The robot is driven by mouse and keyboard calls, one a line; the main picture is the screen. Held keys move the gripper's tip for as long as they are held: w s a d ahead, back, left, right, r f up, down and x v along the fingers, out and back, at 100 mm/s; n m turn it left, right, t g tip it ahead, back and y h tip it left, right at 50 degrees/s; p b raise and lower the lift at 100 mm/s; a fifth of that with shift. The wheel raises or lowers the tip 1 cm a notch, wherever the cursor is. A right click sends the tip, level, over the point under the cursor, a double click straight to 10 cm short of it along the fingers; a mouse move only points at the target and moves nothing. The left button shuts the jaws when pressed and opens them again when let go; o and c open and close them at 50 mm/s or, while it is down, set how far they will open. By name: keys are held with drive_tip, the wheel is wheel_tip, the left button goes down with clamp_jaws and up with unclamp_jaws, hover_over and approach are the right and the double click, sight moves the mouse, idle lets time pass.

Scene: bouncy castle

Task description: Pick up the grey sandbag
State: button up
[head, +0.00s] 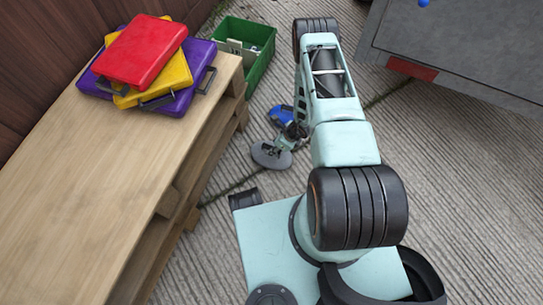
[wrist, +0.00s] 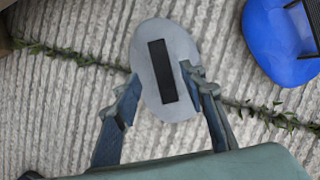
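The grey sandbag (wrist: 178,41) is a flat oval with a black strap handle along its middle. It lies on the ribbed concrete, ahead of my gripper (wrist: 160,78) in the wrist view. My gripper is open, with one finger on either side of the strap in the picture. The fingers overlap the bag's lower edges, but I cannot tell whether they touch it. In the head view, the grey sandbag (head: 268,156) lies on the ground right of the wooden stand, partly under my gripper (head: 291,134).
A blue sandbag (wrist: 275,42) lies close by at the upper right. The wooden pallet stand (head: 95,175) on the left holds red, yellow and purple cases (head: 145,50). A green crate (head: 262,60) stands behind. A grey box-like body (head: 470,45) is at the upper right.

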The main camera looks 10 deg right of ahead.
drive_tip(key=b+x, duration=0.1)
drive_tip(key=x, duration=0.1)
drive_tip(key=b+x, duration=0.1)
drive_tip(key=x, duration=0.1)
drive_tip(key=shift+w+d+f, duration=0.15)
drive_tip(key=shift+w+f, duration=0.05)
drive_tip(key=shift+f, duration=0.2)
drive_tip(key=shift+r, duration=0.1)
drive_tip(key=shift+c, duration=0.2)
clamp_jaws()
